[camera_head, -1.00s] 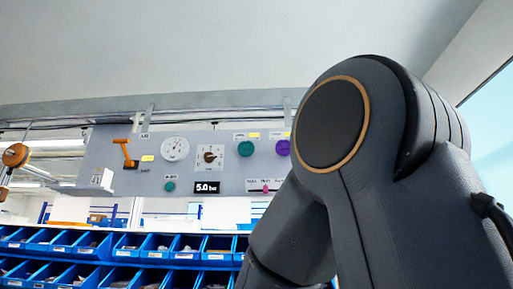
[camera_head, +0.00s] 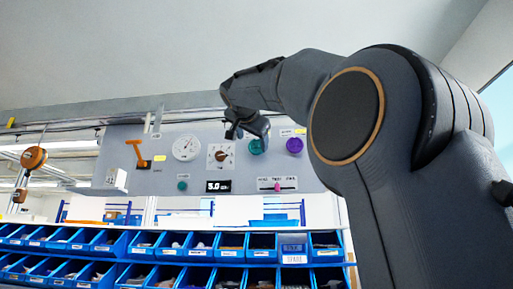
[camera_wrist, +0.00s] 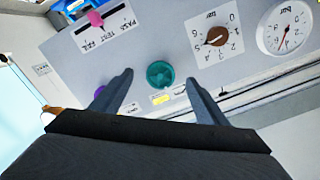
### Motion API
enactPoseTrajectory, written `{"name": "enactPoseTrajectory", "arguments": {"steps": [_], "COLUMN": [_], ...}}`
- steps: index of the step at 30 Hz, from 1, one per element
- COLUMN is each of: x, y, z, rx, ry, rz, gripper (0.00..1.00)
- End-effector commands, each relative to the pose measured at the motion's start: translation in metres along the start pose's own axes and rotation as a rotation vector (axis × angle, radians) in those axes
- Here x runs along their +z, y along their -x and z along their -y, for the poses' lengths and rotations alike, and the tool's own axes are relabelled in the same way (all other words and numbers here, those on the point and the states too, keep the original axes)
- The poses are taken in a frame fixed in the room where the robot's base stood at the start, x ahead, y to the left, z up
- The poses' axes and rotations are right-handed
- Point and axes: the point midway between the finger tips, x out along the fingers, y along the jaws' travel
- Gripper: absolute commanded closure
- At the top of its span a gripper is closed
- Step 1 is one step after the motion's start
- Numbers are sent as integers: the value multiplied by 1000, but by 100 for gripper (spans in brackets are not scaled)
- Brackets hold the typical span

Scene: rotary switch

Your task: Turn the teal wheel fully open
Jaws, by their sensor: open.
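The teal wheel (camera_head: 257,146) is a round, ribbed knob on the upper right part of the grey panel (camera_head: 130,178), beside a purple knob. In the wrist view the teal wheel (camera_wrist: 160,74) appears between the two fingers, with a yellow label just below it. My gripper (camera_wrist: 160,78) is open, one finger on each side of the wheel, and holds nothing. I see no contact; the gap in depth is hard to judge. In the head view my gripper (camera_head: 236,132) is in front of the panel, just left of the wheel.
The purple knob (camera_head: 294,146) is close by and partly behind a finger in the wrist view. A brown-pointer dial (camera_head: 221,156), a white gauge (camera_head: 186,148), an orange lever (camera_head: 137,153) and a pink slider (camera_head: 277,187) share the panel. Blue bins (camera_head: 110,241) stand below.

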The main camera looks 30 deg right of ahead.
Motion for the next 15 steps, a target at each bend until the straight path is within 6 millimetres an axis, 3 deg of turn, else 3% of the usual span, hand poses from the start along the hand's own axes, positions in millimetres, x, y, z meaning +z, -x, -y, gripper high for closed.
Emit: {"name": "enactPoseTrajectory", "arguments": {"steps": [2, 5, 15], "x": [-15, -22, -24], "y": [4, 0, -50], "z": [2, 4, 4], "rx": [-4, -5, -5], "ry": [-22, -31, -29], "rz": [-26, -35, -33], "gripper": [32, 32, 32]}}
